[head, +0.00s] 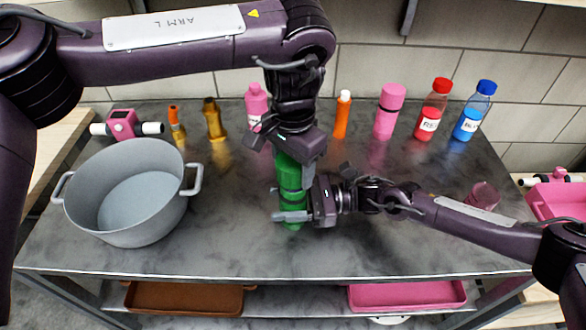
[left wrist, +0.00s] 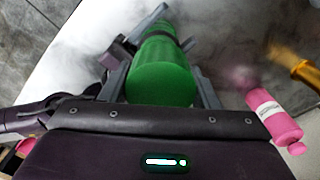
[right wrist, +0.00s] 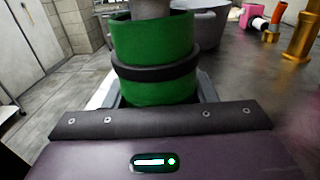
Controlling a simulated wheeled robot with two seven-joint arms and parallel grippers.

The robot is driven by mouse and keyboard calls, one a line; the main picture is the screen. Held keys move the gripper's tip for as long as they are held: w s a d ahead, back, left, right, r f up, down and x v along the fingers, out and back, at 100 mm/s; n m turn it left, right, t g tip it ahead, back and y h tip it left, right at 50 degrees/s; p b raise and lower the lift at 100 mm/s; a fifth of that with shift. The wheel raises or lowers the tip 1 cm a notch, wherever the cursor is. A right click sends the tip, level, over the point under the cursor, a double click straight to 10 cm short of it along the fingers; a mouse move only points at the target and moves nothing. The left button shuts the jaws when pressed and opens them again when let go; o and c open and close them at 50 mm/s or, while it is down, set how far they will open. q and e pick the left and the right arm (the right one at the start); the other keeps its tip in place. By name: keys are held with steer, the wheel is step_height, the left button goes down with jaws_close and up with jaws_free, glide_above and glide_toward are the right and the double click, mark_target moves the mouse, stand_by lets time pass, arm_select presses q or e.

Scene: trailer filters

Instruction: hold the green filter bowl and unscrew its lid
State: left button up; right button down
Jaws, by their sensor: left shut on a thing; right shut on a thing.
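The green filter bowl (head: 291,205) stands upright near the middle of the table, with its green lid (head: 288,172) on top. My left gripper (head: 290,160) comes down from above and is shut on the lid. In the left wrist view the lid's round green top (left wrist: 160,82) sits between its fingers. My right gripper (head: 293,216) comes in from the right, low down, and is shut on the bowl. In the right wrist view the green bowl (right wrist: 153,92) with a dark band around it sits between the fingers. The join between lid and bowl is partly hidden by the grippers.
A grey pot (head: 130,235) stands at the left. Along the back are a pink gauge-like device (head: 123,125), brass fittings (head: 214,120), a pink bottle (head: 256,105), an orange bottle (head: 342,115), a pink canister (head: 388,110), a red bottle (head: 432,110) and a blue bottle (head: 474,110). The front right tabletop is clear.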

arm_select(q)
steer(key=shift+r, duration=1.4)
arm_select(e)
steer(key=c, duration=0.5)
jaws_free()
